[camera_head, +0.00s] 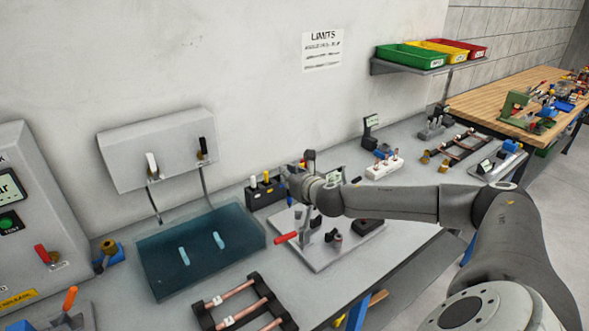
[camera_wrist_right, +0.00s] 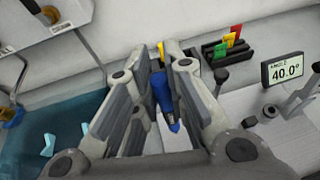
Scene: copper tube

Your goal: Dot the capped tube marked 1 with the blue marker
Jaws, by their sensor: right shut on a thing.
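My right gripper (camera_head: 296,178) is over the bench beside the black holder in the head view. In the right wrist view its fingers (camera_wrist_right: 165,65) are closed around the blue marker (camera_wrist_right: 163,92), whose narrow end points down the picture. Copper tubes (camera_head: 239,290) with white tags lie across a black rack (camera_head: 257,282) at the front of the bench. The marks on the tags are too small to read, so I cannot tell which is tube 1. My left gripper is not in view.
A grey plate with a red-handled tool (camera_head: 287,237) lies under my right arm. An angle display reading 40.0° (camera_wrist_right: 283,70) stands right in the wrist view. Bench right of the front rack is clear.

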